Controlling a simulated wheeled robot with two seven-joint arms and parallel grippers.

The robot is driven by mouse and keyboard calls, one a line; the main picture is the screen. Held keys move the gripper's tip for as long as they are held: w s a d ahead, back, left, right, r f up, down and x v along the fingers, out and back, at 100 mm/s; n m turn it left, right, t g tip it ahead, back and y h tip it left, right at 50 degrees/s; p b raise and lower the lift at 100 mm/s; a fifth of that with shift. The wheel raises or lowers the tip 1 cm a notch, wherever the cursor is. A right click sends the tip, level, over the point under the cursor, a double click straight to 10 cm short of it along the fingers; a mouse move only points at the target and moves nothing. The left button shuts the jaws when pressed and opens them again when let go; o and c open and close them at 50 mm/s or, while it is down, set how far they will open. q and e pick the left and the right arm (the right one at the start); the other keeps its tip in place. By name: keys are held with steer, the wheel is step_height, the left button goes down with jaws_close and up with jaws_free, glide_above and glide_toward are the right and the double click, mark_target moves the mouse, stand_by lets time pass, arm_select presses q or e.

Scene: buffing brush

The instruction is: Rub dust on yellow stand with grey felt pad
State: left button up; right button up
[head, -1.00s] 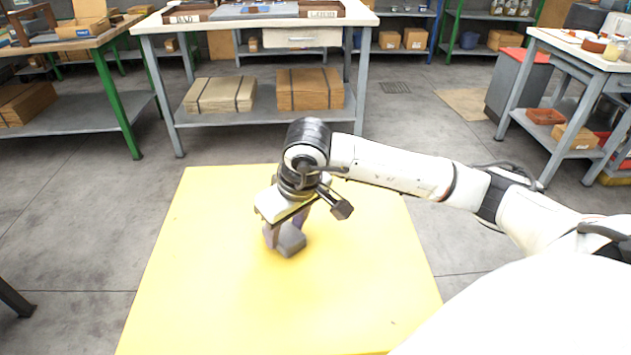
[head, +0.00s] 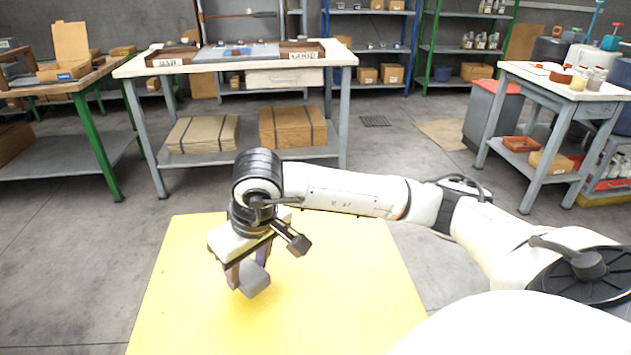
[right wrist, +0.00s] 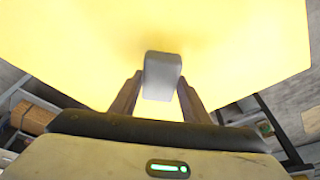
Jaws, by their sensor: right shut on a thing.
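The yellow stand (head: 340,300) fills the lower middle of the head view, its flat top clear around my right arm. My right gripper (head: 246,278) points down over the stand's left part and is shut on the grey felt pad (head: 256,283). In the right wrist view the grey pad (right wrist: 162,75) sits between the two fingers (right wrist: 160,100), with the yellow top (right wrist: 240,45) beyond it. I cannot tell for sure whether the pad touches the surface. No distinct dust patch can be made out. My left gripper is not in view.
A white-topped workbench (head: 220,65) with trays and cardboard stacks stands behind the stand. A green-legged table (head: 100,90) is at the left and another bench (head: 570,85) at the right. Open grey floor (head: 70,260) surrounds the stand.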

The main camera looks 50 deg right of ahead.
steer(key=shift+r+p, duration=0.85)
steer(key=shift+r, duration=1.05)
